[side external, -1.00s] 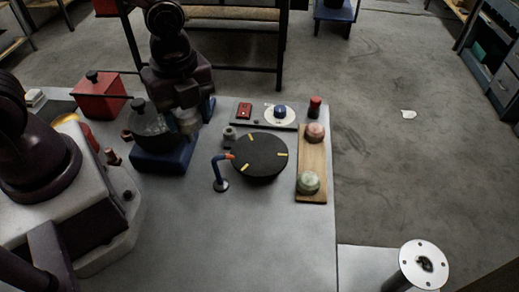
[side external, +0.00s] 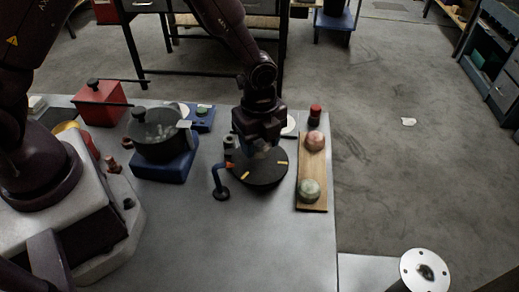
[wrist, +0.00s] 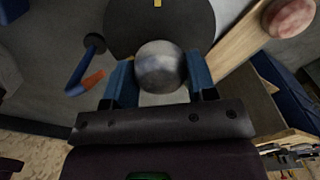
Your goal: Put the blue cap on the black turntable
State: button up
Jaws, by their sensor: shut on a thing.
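My gripper (side external: 262,147) is over the back part of the black turntable (side external: 262,176). It is shut on a round, mottled blue-grey cap. In the wrist view the cap (wrist: 160,67) sits between the two blue fingers, overlapping the near edge of the turntable (wrist: 190,22). In the side view the gripper mostly hides the cap, and I cannot tell whether it touches the disc. The turntable is a flat round black disc with yellow marks.
A wooden board (side external: 312,178) with a pink cap (side external: 314,140) and a green cap (side external: 309,189) lies right of the turntable. A curved blue post with an orange tip (side external: 217,180) stands at its left. A grey pot (side external: 158,140) stands further left.

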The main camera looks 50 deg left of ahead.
aim_at(259, 143)
jog(key=shift+f, duration=1.45)
jog(key=shift+f, duration=0.15)
jog(key=o, duration=1)
